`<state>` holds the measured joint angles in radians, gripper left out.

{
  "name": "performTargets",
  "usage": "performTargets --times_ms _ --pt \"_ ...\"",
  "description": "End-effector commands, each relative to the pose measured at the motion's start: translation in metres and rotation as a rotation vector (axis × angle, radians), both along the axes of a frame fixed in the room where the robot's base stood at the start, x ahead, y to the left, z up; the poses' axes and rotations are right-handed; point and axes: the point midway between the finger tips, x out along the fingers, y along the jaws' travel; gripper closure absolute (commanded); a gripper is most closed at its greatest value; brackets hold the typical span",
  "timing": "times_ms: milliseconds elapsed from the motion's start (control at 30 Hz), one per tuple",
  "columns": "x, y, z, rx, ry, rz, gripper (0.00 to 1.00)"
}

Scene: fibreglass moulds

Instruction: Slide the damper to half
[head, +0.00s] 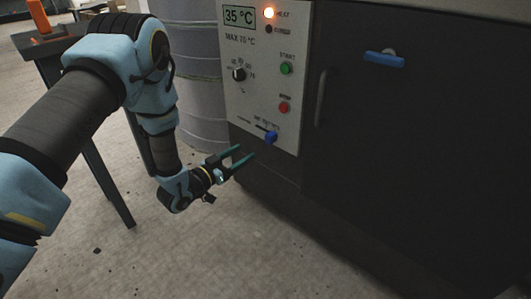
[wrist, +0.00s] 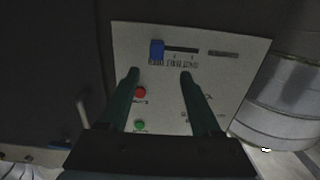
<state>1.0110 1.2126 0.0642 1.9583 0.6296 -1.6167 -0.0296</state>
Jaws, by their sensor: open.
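The damper is a blue slider knob (head: 271,137) low on the pale control panel (head: 262,60). In the head view it sits at the right end of a short dark slot (head: 254,127). The wrist view shows the panel upside down, with the blue knob (wrist: 157,50) at the left end of the slot (wrist: 182,50). My gripper (head: 244,152) is open and empty, just below and left of the knob in the head view. In the wrist view my two fingers (wrist: 160,74) point at the panel, apart from the knob.
The panel carries a 35 °C display (head: 239,16), a dial (head: 239,74), a green button (head: 286,69), a red button (head: 283,107) and a lit orange lamp (head: 268,13). A dark door with a blue handle (head: 384,59) is right. A grey drum (head: 200,110) stands left, beyond my arm.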

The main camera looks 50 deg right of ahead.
Motion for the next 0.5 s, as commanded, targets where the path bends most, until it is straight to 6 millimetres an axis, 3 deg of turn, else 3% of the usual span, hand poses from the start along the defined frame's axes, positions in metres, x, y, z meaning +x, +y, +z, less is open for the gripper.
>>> performTargets --times_ms 167,500 --pt "-0.007 -0.013 -0.002 -0.016 0.002 -0.015 0.35" --pt "-0.01 -0.074 -0.003 -0.016 0.0 -0.014 0.35"
